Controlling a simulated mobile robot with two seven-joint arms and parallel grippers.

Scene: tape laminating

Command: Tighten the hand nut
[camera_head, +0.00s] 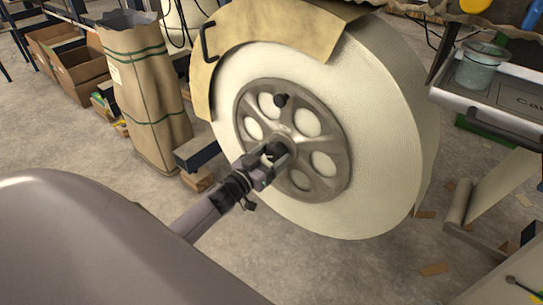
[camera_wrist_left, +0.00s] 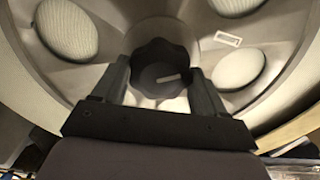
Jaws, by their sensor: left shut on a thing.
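The hand nut (camera_wrist_left: 158,66) is a dark, lobed knob with a pale line on its face, at the centre of the grey spoked hub (camera_head: 245,107). In the head view the nut (camera_head: 275,150) is partly hidden by my gripper. The hub sits on the face of a large off-white tape roll (camera_head: 385,130). My left gripper (camera_head: 277,159) reaches in from the lower left and is shut on the nut. In the left wrist view its two fingers (camera_wrist_left: 160,82) stand on either side of the nut. My right gripper is not in view.
A second small dark knob (camera_head: 282,100) sticks out of the hub above the nut. A tall paper sack (camera_head: 143,95) and cardboard boxes (camera_head: 70,60) stand at left. A bench with a glass jar (camera_head: 480,66) is at right.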

